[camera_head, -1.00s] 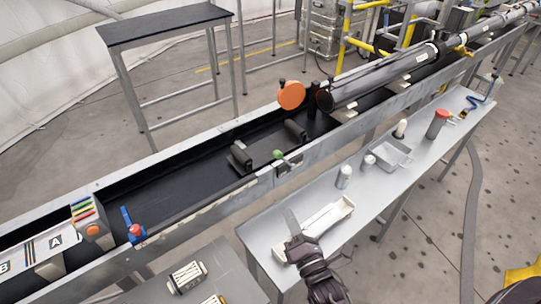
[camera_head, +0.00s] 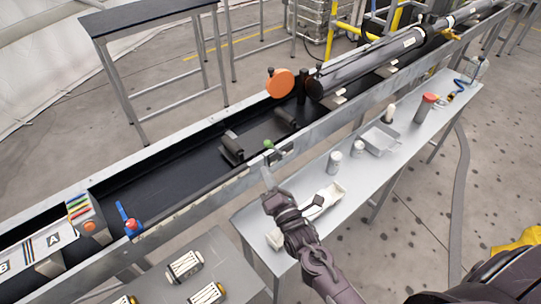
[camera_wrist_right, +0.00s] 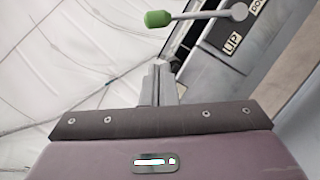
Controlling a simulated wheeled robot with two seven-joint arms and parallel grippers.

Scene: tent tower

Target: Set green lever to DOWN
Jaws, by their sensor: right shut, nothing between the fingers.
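The green lever's knob (camera_head: 268,144) is on the near side wall of the long trough in the head view. In the right wrist view, its green knob (camera_wrist_right: 157,19) points left on a grey stem from a round pivot. I cannot tell which setting the lever is at. My right gripper (camera_head: 267,178) is shut and empty, just in front of the lever. Its fingertips (camera_wrist_right: 161,72) are below the knob in the wrist view, apart from it. My left gripper is not in view.
The grey side table (camera_head: 250,219) with a white tray (camera_head: 328,198), small bottles and a metal tray (camera_head: 381,138) lies beneath and right of my right arm. The trough's metal wall (camera_head: 222,190) runs close by. An orange disc (camera_head: 280,83) stands behind the lever.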

